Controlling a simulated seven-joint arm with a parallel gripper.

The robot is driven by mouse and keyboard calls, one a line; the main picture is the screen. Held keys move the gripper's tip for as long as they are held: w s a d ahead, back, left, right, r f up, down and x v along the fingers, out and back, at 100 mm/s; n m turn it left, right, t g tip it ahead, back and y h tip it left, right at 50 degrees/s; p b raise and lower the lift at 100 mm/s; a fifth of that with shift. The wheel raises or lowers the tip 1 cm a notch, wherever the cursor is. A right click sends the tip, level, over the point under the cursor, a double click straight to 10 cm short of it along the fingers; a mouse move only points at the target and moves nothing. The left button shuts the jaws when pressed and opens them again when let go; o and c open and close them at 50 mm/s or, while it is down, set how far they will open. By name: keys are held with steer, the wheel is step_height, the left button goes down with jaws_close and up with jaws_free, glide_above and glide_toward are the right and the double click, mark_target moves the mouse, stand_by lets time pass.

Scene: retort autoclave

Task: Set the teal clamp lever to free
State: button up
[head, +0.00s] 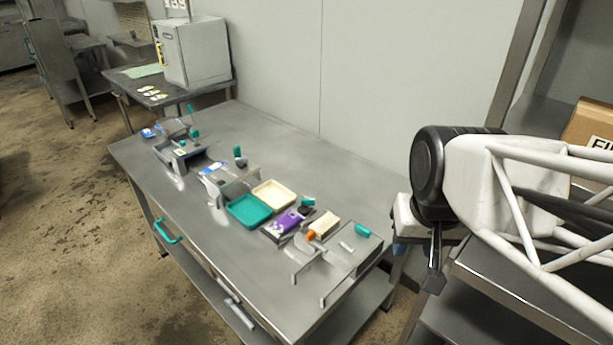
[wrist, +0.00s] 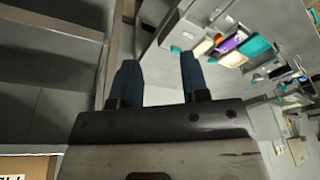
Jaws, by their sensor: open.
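Several teal parts stand on fixtures along the steel bench; I cannot tell for sure which is the clamp lever. Another teal knob or lever (head: 239,153) stands at the back of a middle fixture. Smaller teal pieces (head: 362,231) are at the near right end. My gripper (head: 428,272) hangs off the bench's right end, far from the left fixtures. In the wrist view its two dark blue fingers (wrist: 160,80) are apart with nothing between them.
The steel bench (head: 300,147) is clear along its back. A teal tray (head: 247,211), a cream tray (head: 275,194) and a purple packet (head: 284,222) sit mid-bench. A teal drawer handle (head: 167,231) projects in front. A steel shelf with a cardboard box (head: 590,125) is beside my arm.

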steer(key=w+a+m+g+y, duration=0.1)
steer(key=w+a+m, duration=0.25)
steer(key=w, duration=0.95)
steer(key=m+g+y, duration=0.2)
steer(key=m+y, duration=0.1)
steer(key=m, duration=1.1)
glide_toward(308, 199)
steer(key=f, duration=0.2)
steer(key=shift+s+a+r+n, duration=0.15)
steer(key=shift+r+n, duration=0.05)
steer(key=shift+n, duration=0.05)
steer(key=shift+x, duration=3.9)
steer(key=shift+a, duration=0.1)
jaws_close()
